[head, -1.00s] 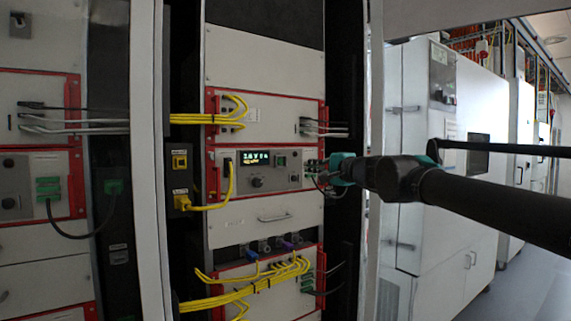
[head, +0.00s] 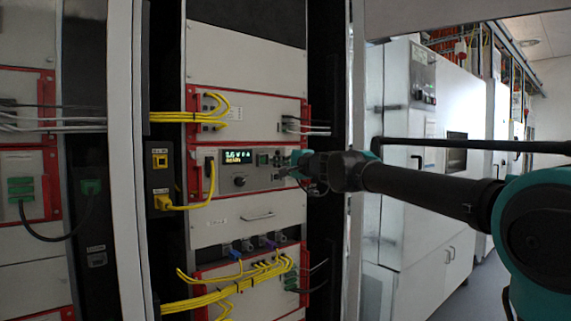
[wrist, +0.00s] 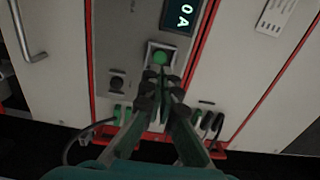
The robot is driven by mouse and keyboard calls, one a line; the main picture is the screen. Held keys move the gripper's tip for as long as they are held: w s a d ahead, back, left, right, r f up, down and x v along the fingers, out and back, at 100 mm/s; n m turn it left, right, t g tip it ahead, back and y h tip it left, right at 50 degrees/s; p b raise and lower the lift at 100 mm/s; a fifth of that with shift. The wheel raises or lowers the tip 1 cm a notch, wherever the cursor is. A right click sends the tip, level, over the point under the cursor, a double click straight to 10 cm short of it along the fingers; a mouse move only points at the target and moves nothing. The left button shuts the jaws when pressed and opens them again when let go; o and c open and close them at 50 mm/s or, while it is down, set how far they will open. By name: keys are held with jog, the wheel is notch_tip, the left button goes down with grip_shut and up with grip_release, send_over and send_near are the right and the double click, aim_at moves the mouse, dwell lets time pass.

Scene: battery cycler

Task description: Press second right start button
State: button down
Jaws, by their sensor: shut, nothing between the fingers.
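The cycler unit (head: 215,178) with a lit display (head: 238,157) sits in the rack, framed by red edges.
A dark knob (wrist: 117,82) and green connectors (wrist: 121,113) with cables are near my fingers. Yellow cables (head: 211,180) hang at the unit's left. A drawer handle (head: 258,217) is below. White cabinets (head: 404,160) stand to the right.

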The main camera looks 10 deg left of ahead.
aim_at(263, 160)
jog(key=shift+x, duration=2.6)
